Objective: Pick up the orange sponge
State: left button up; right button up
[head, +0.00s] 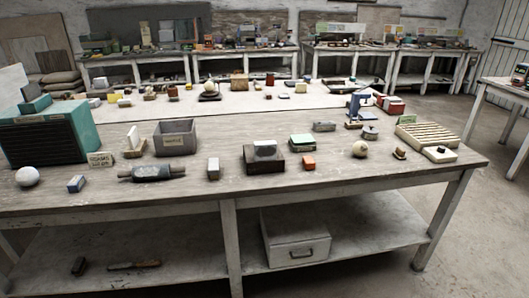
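A small orange block (309,162), which looks like the orange sponge, lies on the near wooden table (350,185), right of centre. It sits just right of a dark box with a grey-topped piece (265,157) and in front of a green-topped block (302,142). A pale sphere (360,149) is to its right. Nothing covers the orange block. Neither of my grippers shows in the head view.
A grey bin (175,138), a dark roller-like tool (152,173), a teal cabinet (45,138) and a white sphere (27,177) stand to the left. A ribbed cream tray (426,143) is at the right. The table's front strip is mostly clear. A drawer box (296,246) sits on the lower shelf.

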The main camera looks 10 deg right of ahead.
aim_at(309, 163)
jog(key=i+l, duration=0.25)
jog(key=i, duration=0.25)
jog(key=i+l, duration=0.3)
jog(key=i, duration=0.2)
jog(key=i+l, duration=0.25)
jog(key=i, duration=0.25)
